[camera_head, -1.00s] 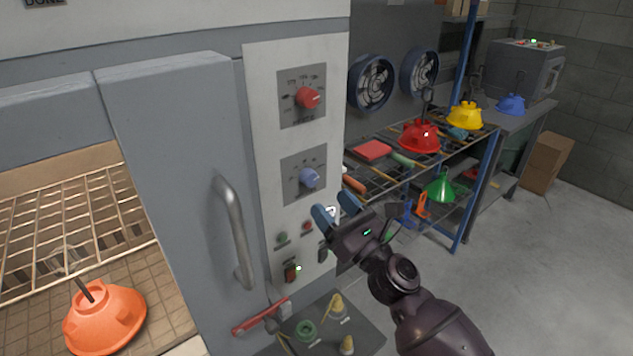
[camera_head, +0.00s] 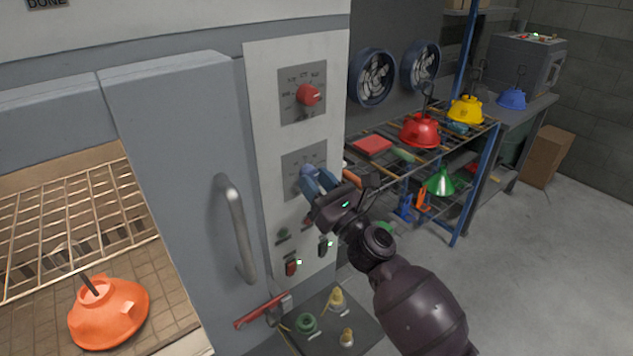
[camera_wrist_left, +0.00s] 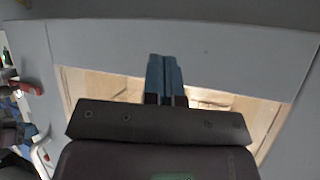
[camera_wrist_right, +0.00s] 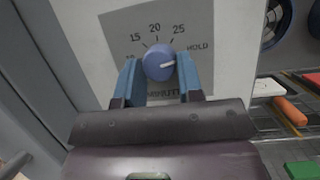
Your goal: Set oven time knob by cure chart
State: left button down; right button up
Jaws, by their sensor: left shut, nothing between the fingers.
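The blue time knob (camera_wrist_right: 159,63) is on a grey dial plate (camera_wrist_right: 190,25) marked 15, 20, 25 and HOLD in the right wrist view. Its white pointer mark faces right, towards HOLD. My right gripper (camera_wrist_right: 160,80) is open, with one blue finger on each side of the knob; I cannot tell if they touch it. In the head view my right gripper (camera_head: 312,180) partly covers the blue knob (camera_head: 308,170). The red knob (camera_head: 309,95) is above it on the oven panel. My left gripper (camera_wrist_left: 166,80) is shut and empty. No cure chart is readable.
The oven door (camera_head: 180,180) with its curved handle (camera_head: 235,225) is left of the panel. Small switches (camera_head: 292,267) sit below the knobs. A wire rack (camera_head: 385,170) with hoods stands to the right.

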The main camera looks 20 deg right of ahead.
jog(key=shift+c, duration=1.2)
